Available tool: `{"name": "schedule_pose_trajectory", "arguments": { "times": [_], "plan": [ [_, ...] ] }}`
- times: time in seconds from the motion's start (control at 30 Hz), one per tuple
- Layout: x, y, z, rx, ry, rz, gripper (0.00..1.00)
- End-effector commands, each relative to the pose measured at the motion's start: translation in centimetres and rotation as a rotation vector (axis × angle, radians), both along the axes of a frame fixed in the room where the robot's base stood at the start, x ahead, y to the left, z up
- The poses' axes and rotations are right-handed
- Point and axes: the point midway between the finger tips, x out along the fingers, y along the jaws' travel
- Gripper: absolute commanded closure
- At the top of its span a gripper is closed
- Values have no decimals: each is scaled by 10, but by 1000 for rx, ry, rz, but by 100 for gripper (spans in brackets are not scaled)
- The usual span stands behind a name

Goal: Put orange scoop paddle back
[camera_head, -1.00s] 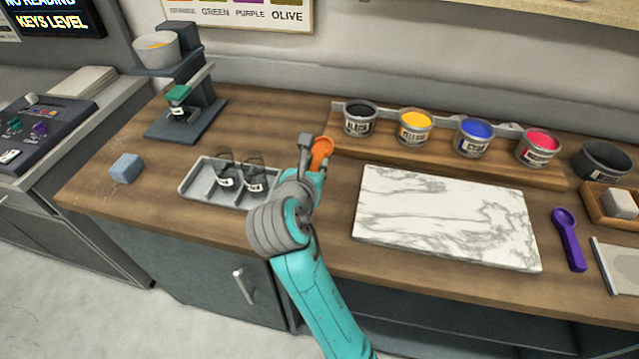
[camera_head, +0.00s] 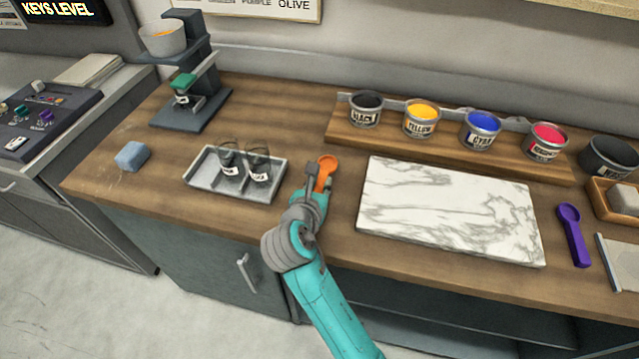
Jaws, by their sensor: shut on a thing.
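The orange scoop paddle (camera_head: 326,168) is in my gripper (camera_head: 318,182), between the grey tray and the marble slab. Its rounded orange scoop end points up and away from me. My gripper is shut on it, and the handle is mostly hidden by the fingers and wrist. I cannot tell whether the paddle touches the counter. A purple scoop paddle (camera_head: 573,235) lies on the counter to the right of the marble slab (camera_head: 450,212).
Black, yellow, blue and red ink tins stand on a wooden rack (camera_head: 440,146) at the back. A grey tray (camera_head: 205,182) with two dark glasses is left of my gripper. A blue sponge (camera_head: 132,156) and a press stand (camera_head: 192,110) are farther left. Bare counter lies behind my gripper.

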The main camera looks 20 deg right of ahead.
Motion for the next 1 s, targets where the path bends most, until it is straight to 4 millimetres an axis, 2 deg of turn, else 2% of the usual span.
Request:
{"name": "schedule_pose_trajectory", "arguments": {
  "times": [0.03,0.07,0.13,0.17,0.57,0.67,1.0],
  "plan": [
    [0,0,0,0,0,0,100],
    [0,0,0,0,0,0,71],
    [0,0,0,0,0,0,54],
    [0,0,0,0,0,0,51],
    [-5,4,3,0,0,1,51],
    [-15,12,8,0,-1,3,51],
    [-64,48,34,0,-1,4,51]
  ]
}}
